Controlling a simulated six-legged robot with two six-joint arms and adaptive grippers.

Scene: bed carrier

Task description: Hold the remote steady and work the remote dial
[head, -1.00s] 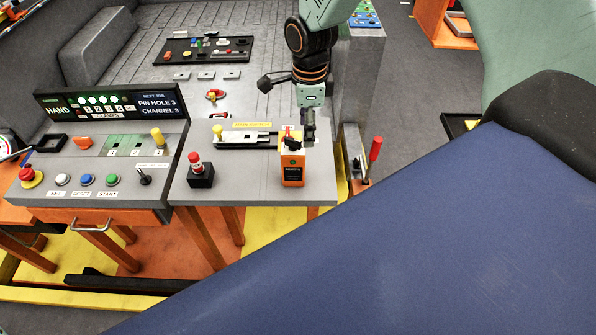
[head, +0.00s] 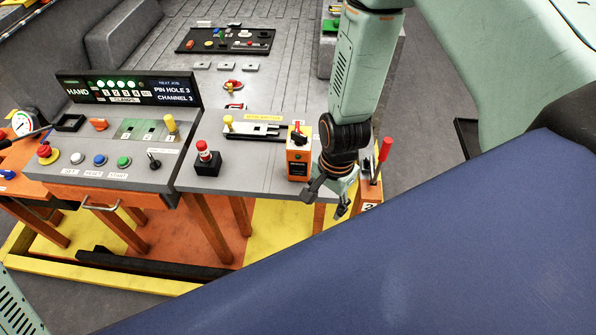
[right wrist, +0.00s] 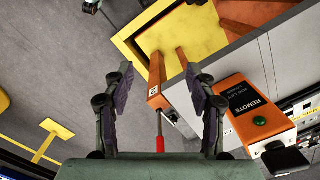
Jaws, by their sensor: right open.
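The remote (head: 298,163) is an orange box with a black label, upright at the right front part of the grey table. A red and black part (head: 298,131), perhaps the dial, shows on its top. In the right wrist view the remote (right wrist: 250,100) lies to the right, with a green button (right wrist: 260,122) on its face. My right gripper (head: 341,206) is open and empty, right of the remote and beyond the table's front right corner. In its own view the open jaws (right wrist: 159,72) stand apart from the remote. My left gripper is out of view.
A red-handled lever (head: 384,150) on an orange post stands close right of my right gripper. A red-topped black box (head: 207,158) and a yellow-knobbed slide (head: 252,129) are left of the remote. A button console (head: 105,160) is further left.

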